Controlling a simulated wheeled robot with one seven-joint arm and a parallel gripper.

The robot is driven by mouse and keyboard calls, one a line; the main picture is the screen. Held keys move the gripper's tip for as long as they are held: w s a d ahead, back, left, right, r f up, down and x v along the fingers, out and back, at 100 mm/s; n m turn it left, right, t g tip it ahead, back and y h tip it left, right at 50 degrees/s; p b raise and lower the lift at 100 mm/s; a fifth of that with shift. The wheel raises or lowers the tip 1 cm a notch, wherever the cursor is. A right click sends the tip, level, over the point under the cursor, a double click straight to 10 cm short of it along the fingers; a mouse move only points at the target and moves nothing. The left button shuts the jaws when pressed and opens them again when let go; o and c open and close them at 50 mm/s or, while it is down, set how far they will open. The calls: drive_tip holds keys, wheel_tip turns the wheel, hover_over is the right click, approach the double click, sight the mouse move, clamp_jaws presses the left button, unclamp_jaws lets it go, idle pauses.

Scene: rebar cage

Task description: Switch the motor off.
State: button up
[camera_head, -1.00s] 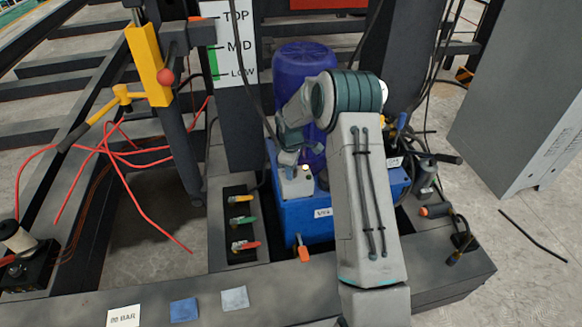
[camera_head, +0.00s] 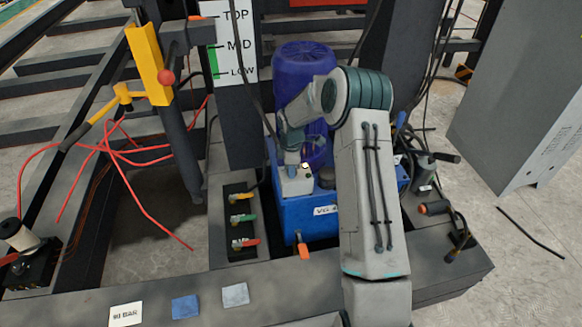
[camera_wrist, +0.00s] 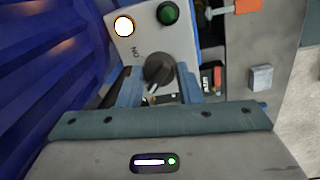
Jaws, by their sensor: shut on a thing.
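A blue ribbed motor (camera_head: 303,62) stands upright on a blue tank (camera_head: 308,218); its ribs fill the left of the wrist view (camera_wrist: 40,60). A grey switch box (camera_head: 297,184) is on the tank. In the wrist view the box (camera_wrist: 136,42) carries a lit pale lamp (camera_wrist: 124,25), a green button (camera_wrist: 168,13), a dark rotary knob (camera_wrist: 158,68) and an upside-down "ON" marking beside it. My gripper (camera_wrist: 159,76) is shut on the knob, one finger on each side. In the head view my gripper (camera_head: 291,158) is over the box, and the knob is hidden.
Yellow, green and red valve handles (camera_head: 242,218) sit left of the tank. An orange-handled lever (camera_head: 303,249) is at its front. Red hoses (camera_head: 115,155) lie at left.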

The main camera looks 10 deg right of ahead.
drive_tip(key=o, duration=1)
drive_tip(key=shift+c, duration=0.2)
wheel_tip(320, 180, up, 14)
drive_tip(key=p, duration=0.1)
drive_tip(key=shift+s, duration=0.45)
drive_tip(key=shift+a+f, duration=0.1)
